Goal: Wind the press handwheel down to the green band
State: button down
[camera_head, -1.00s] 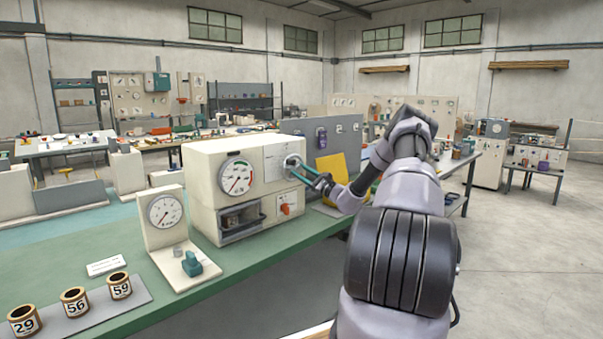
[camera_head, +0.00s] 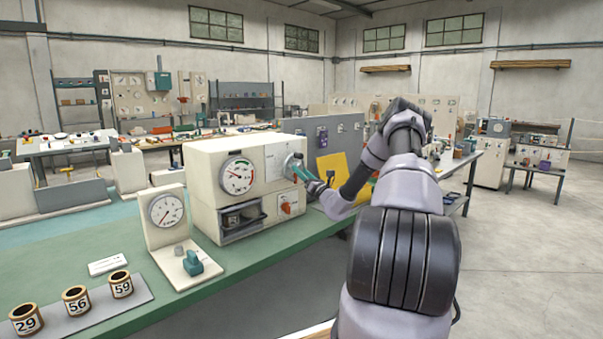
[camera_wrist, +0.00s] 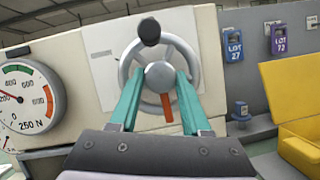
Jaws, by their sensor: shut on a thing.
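The handwheel (camera_wrist: 199,67) is a grey rim with a round hub and a black knob (camera_wrist: 149,31) at its top. It sits on the front of a cream press (camera_head: 203,170), and also shows in the head view (camera_head: 293,164). My gripper (camera_wrist: 160,82) has teal fingers shut on the hub, one on each side. The press gauge (camera_head: 237,174) is left of the wheel, with a green band (camera_wrist: 17,69) at its top and an orange-red band at its right. Its needle points left and slightly up, short of the green band. An orange-red piece (camera_wrist: 167,107) shows below the hub.
Below the gauge is an open bay (camera_head: 243,218) holding a numbered part. A red switch (camera_head: 287,204) is below the wheel. A smaller dial stand (camera_head: 166,213) stands at left, near numbered cups (camera_head: 76,298). A yellow bin (camera_head: 334,172) is close on the right.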

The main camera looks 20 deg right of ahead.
jog(key=shift+f+m, duration=0.1)
jog(key=shift+m, duration=0.3)
jog(key=shift+c, duration=1.8)
grip_release()
jog(key=v, duration=1.1)
jog(key=shift+a, duration=0.1)
